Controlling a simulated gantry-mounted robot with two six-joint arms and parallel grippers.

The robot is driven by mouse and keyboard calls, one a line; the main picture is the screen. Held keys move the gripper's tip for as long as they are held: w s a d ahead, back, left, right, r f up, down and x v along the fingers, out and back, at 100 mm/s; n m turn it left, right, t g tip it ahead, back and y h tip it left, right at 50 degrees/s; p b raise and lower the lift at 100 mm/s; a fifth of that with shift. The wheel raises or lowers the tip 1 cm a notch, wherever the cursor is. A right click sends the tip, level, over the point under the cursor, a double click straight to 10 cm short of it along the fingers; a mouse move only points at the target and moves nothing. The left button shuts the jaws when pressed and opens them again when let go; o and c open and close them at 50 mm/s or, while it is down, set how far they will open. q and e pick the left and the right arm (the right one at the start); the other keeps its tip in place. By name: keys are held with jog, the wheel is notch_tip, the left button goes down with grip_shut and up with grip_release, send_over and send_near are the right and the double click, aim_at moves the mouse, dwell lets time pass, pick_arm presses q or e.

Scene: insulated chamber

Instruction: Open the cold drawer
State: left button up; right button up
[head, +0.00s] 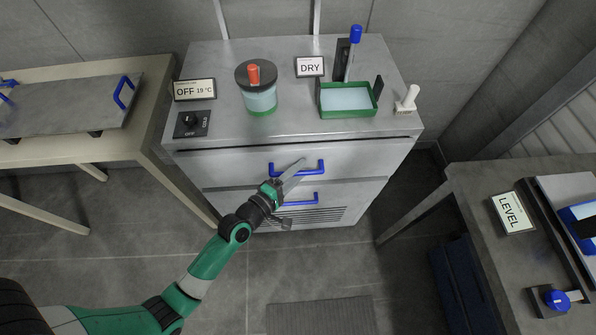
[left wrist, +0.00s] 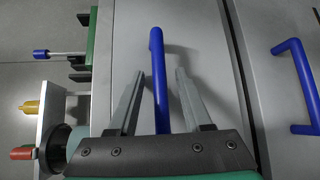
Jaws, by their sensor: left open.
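The metal cabinet (head: 230,181) has two drawers, each with a blue handle. The upper drawer (head: 345,160) looks shut, with its blue handle (head: 314,171) across the front. The lower handle (head: 304,198) is below it. No label marks either drawer as cold. My left gripper (head: 297,168) is at the upper handle. In the left wrist view my left gripper (left wrist: 160,75) is open, and the upper handle (left wrist: 158,65) runs between its fingers, with gaps on both sides. The lower handle (left wrist: 297,85) shows at right there. My right gripper is not in view.
On the cabinet top are an "OFF 19 °C" sign (head: 194,90), a dial (head: 191,123), a lidded jar (head: 260,97), a "DRY" sign (head: 310,67) and a green tray (head: 372,109). Tables flank the cabinet left (head: 150,100) and right (head: 470,195). Open floor lies in front.

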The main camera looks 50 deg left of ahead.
pick_arm(q)
grip_shut()
dwell(1.3)
